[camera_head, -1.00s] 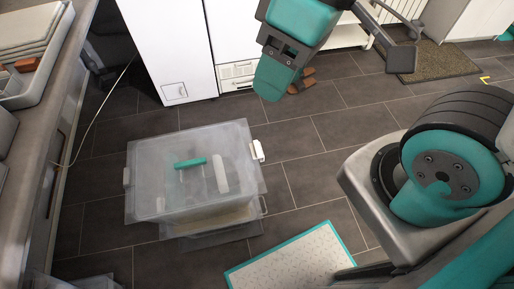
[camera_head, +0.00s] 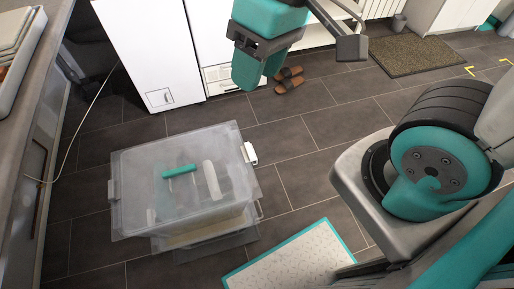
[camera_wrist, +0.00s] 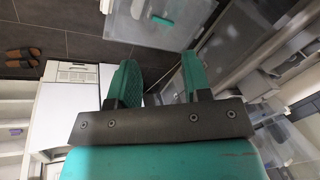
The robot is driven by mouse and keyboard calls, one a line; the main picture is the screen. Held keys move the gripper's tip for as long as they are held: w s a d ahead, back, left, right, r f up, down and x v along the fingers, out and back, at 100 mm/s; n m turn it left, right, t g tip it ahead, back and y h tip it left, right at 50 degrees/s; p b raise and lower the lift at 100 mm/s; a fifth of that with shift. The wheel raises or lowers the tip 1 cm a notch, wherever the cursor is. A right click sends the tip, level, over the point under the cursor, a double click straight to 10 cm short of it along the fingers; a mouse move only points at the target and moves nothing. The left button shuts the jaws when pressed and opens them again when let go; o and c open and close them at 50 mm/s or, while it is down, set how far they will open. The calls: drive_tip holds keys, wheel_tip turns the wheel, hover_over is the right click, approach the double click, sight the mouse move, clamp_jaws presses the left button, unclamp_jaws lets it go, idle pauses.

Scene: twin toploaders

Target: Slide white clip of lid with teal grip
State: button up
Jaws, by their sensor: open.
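A translucent bin stands on the dark tiled floor, covered by a clear lid (camera_head: 140,170) with a teal grip (camera_head: 179,171). A white clip (camera_head: 250,153) sits at the lid's right edge, and a paler clip (camera_head: 111,190) sits at its left edge. The lid's teal grip also shows at the top of the wrist view (camera_wrist: 162,20). My gripper (camera_head: 258,82) is up beyond the bin in the head view, well apart from the clip. In the wrist view its two teal fingers (camera_wrist: 160,82) are spread with nothing between them.
White cabinets (camera_head: 150,50) stand behind the bin. A grey counter (camera_head: 45,110) runs along the left. A teal-edged mat (camera_head: 290,262) lies at the front right. Brown sandals (camera_head: 289,80) lie near the back wall. Bare floor lies right of the bin.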

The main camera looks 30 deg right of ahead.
sight(249, 150)
drive_tip(key=w+d+f+m+h+b, duration=0.2)
drive_tip(key=w+f+m+b, duration=0.3)
drive_tip(key=f, duration=0.6)
drive_tip(key=w+d+f+m+h+b, duration=0.1)
drive_tip(key=w+f+m+b, duration=0.1)
drive_tip(key=w+f+b, duration=0.7)
drive_tip(key=s+f, duration=0.1)
drive_tip(key=f, duration=0.5)
drive_tip(key=s+f+b, duration=0.1)
drive_tip(key=f, duration=0.5)
drive_tip(key=s+f, duration=0.1)
drive_tip(key=f, duration=0.5)
drive_tip(key=shift+d+f+b, duration=0.1)
drive_tip(key=shift+f+b, duration=0.15)
drive_tip(key=shift+b, duration=0.15)
clamp_jaws()
